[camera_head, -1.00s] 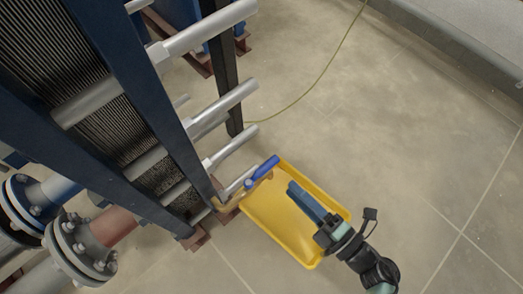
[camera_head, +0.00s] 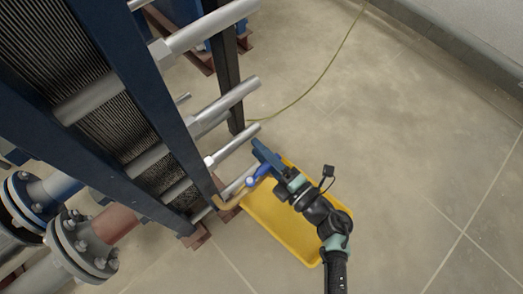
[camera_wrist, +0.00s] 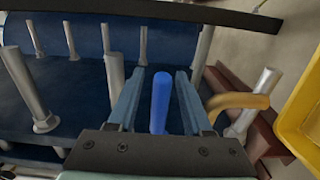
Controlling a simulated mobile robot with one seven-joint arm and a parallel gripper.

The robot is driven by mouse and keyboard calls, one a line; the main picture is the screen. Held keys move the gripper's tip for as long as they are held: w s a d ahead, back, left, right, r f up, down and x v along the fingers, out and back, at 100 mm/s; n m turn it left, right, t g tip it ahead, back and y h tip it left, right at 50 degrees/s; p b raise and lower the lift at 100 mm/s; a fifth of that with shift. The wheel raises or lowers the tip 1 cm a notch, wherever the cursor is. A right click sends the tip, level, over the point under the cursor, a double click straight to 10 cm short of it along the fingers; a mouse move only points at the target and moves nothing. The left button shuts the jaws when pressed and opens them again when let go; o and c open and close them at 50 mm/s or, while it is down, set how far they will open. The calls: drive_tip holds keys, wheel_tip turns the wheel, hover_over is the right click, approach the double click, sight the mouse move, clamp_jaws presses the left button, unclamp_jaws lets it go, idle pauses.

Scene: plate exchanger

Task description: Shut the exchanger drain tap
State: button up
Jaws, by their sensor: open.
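The drain tap has a blue lever handle (camera_head: 259,175) at the exchanger's foot, partly hidden by my gripper (camera_head: 265,152) in the head view. Its brass-coloured pipe (camera_head: 229,202) runs beside the yellow tray. In the wrist view the blue lever (camera_wrist: 160,104) stands between the two fingers of my gripper (camera_wrist: 157,82), with a gap on each side. My gripper is open. The brass pipe (camera_wrist: 236,102) shows to the right of the fingers there.
A yellow tray (camera_head: 290,240) lies on the floor under my arm. The exchanger's blue frame (camera_head: 140,90) and grey tie rods (camera_head: 228,100) stand close to my gripper's left. A dark post (camera_head: 226,85) rises behind. Open floor lies to the right.

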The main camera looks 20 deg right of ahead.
clamp_jaws()
idle(1.4)
